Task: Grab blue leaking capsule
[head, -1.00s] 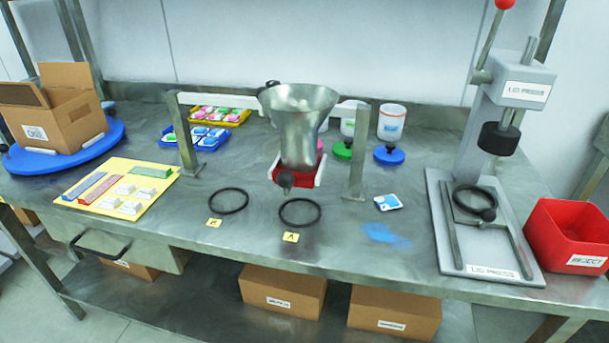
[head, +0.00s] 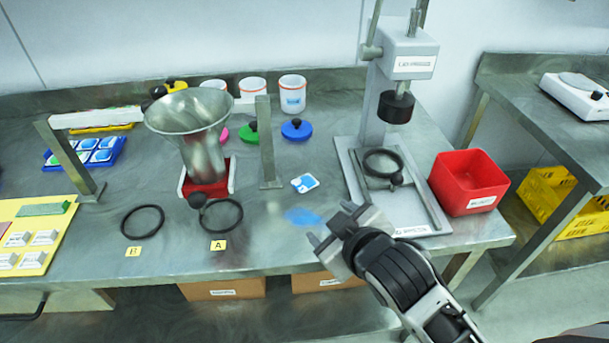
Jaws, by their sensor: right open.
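A small white and blue capsule (head: 305,183) lies on the steel table, right of the funnel stand. A blue smear (head: 302,217) is on the tabletop just in front of it. My right gripper (head: 330,222) is open and empty, low over the table's front edge area. It is right of and nearer than the smear, apart from the capsule. My left gripper is not in view.
The lid press (head: 395,150) stands right of the capsule, with a red reject bin (head: 468,183) beside it. A metal funnel (head: 195,130) and its post (head: 267,145) are to the left. Lids, including a blue one (head: 297,129), and white jars (head: 292,95) stand behind.

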